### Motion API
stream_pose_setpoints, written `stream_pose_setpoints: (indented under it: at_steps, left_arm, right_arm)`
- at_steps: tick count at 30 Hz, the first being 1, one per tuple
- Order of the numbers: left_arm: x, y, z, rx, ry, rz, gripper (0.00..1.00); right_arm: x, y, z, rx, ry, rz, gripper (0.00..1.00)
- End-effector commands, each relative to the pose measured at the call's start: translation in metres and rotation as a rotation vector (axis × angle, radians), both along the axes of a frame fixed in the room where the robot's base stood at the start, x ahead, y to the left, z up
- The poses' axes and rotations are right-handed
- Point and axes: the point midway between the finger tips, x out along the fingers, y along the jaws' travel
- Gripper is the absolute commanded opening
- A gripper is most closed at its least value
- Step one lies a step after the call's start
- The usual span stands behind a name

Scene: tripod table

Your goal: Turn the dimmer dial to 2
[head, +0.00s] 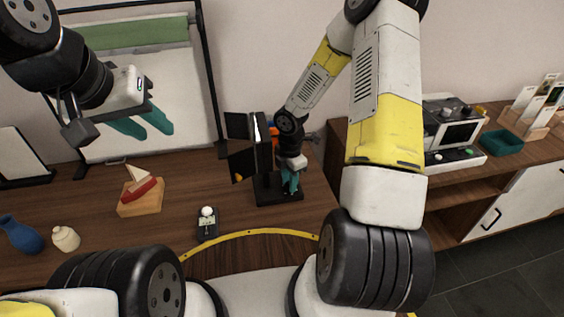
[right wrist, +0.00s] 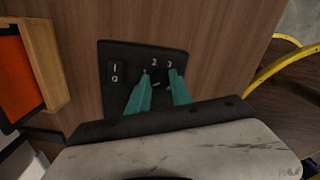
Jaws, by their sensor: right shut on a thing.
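The dimmer's black panel (right wrist: 120,52) shows in the right wrist view, with white digits and an I/O rocker switch (right wrist: 114,72) on its left. The digits 2 and 3 are readable above the fingers. My right gripper (right wrist: 160,80) has its teal fingers on either side of the dial and is shut on it. The dial is mostly hidden between them, so its pointer setting cannot be told. In the head view the right gripper (head: 291,183) is down at the black base (head: 270,197) on the table. My left gripper (head: 146,124) is raised at upper left, open and empty.
A black lamp with flaps (head: 262,150) stands right beside the right gripper. A toy sailboat (head: 140,194), a small dark device (head: 207,225), a blue vase (head: 22,235) and a cream bottle (head: 66,238) stand on the wooden table (head: 100,215). A backdrop frame (head: 210,75) stands behind.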

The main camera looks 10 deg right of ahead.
Motion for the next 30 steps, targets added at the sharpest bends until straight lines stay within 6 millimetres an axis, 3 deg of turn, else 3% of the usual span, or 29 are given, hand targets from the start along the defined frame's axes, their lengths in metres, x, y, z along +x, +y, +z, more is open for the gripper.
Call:
stream_pose_setpoints:
  at_steps: [30]
  left_arm:
    - [0.0000, 0.0000, 0.0000, 0.000, 0.000, 0.000, 0.36]
  right_arm:
    - [0.0007, 0.0007, 0.0007, 0.001, -0.003, -0.914, 0.00]
